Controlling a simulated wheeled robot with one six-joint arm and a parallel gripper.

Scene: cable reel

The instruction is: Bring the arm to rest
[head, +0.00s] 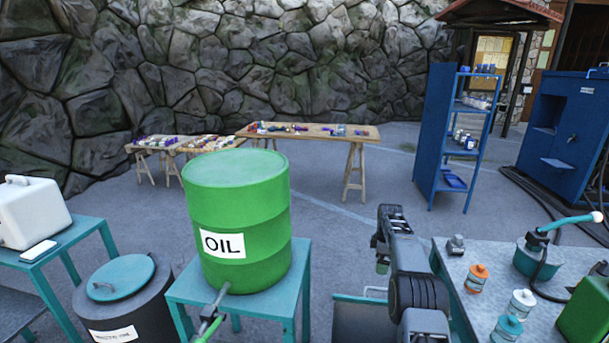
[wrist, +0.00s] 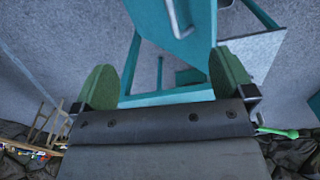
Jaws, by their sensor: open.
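My arm (head: 418,285) reaches forward in the head view, with its dark links beside the left edge of the workbench. My gripper (head: 383,267) points downward there, and only a bit of a green finger pad shows. In the wrist view my gripper (wrist: 163,78) has its two green pads wide apart with nothing held between them. Below the pads are a teal surface with a metal handle, teal frame bars and grey ground.
A green oil drum (head: 236,220) stands on a teal stand to the left. A workbench (head: 455,265) on the right holds several small bottles and an oil can (head: 535,258). A lidded bin (head: 122,290) is at lower left. A blue shelf (head: 437,140) stands behind on open ground.

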